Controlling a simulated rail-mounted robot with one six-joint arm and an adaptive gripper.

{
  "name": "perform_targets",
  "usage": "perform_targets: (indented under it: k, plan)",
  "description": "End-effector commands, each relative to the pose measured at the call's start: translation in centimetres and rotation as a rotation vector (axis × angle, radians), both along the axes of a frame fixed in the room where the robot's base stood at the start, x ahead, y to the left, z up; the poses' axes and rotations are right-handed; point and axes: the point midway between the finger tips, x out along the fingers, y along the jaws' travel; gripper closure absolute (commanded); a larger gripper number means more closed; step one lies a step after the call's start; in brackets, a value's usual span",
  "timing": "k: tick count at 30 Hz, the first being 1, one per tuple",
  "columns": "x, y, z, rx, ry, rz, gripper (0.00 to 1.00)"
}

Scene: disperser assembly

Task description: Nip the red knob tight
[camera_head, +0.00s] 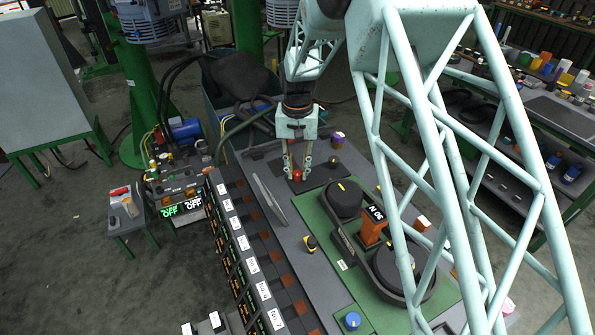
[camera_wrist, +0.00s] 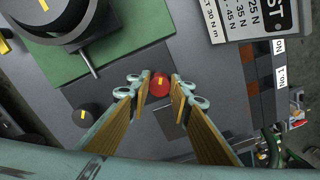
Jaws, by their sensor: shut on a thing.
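The red knob (camera_wrist: 159,84) is round with a small yellow mark on top, and it sits on a dark plate. In the wrist view it lies between the two fingertips of my gripper (camera_wrist: 160,91), which is closed around it. In the head view my gripper (camera_head: 297,175) points straight down onto the red knob (camera_head: 298,176), which shows only in part between the fingers. The fingers hide the knob's sides.
A dark knob (camera_wrist: 82,117) with a yellow mark stands near the red one. A green plate (camera_head: 350,262) carries large black round parts and an orange block (camera_head: 372,228). A tilted grey panel (camera_head: 268,199) stands left of my gripper.

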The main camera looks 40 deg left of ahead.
Motion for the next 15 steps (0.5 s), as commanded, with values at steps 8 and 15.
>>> perform_targets:
  k: [8, 15]
  plan:
    - [0.03, 0.02, 0.06, 0.001, -0.001, 0.000, 0.71]
    - [0.02, 0.01, 0.02, 0.000, 0.000, 0.001, 0.67]
